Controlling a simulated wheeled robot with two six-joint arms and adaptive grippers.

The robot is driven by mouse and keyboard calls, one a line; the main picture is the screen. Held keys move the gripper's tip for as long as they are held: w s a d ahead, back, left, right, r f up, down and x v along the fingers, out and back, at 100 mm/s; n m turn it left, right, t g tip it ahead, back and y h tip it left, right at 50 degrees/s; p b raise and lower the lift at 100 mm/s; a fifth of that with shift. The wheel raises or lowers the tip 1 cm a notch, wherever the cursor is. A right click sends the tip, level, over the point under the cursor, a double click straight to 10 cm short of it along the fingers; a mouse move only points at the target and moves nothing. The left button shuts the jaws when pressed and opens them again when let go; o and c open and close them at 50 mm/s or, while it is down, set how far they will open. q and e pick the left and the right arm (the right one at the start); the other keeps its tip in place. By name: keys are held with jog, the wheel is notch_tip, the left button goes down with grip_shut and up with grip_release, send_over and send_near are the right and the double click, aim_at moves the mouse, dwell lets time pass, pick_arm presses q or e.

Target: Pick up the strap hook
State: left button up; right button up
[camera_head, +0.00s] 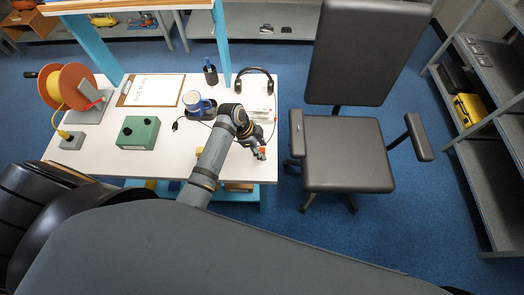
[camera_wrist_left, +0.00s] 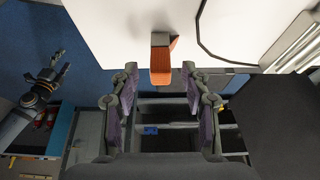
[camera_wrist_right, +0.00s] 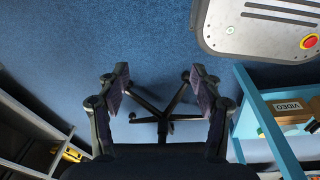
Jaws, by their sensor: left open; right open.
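The yellow strap runs from the orange reel (camera_head: 68,86) of the winch at the table's left. Its yellow end (camera_head: 65,134), which looks like the strap hook, sits at a grey block (camera_head: 72,142); its exact shape is too small to tell. My left gripper (camera_head: 260,154) is far from it, open at the table's right front edge. In the left wrist view, an orange piece (camera_wrist_left: 160,62) lies at the table edge, between the open fingertips in the picture; contact cannot be told. My right gripper (camera_wrist_right: 160,78) is open and empty above the blue floor, outside the head view.
An office chair (camera_head: 348,155) stands to the right. Bare table lies around the green box.

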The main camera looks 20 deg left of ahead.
pick_arm(q)
jog(key=shift+w+d+f, duration=0.1)
jog(key=shift+d+f, duration=0.05)
jog(key=shift+f, duration=0.2)
jog(key=c, duration=0.4)
grip_shut()
pick_arm(e)
jog(key=shift+s, duration=0.55)
jog(key=shift+f, duration=0.1)
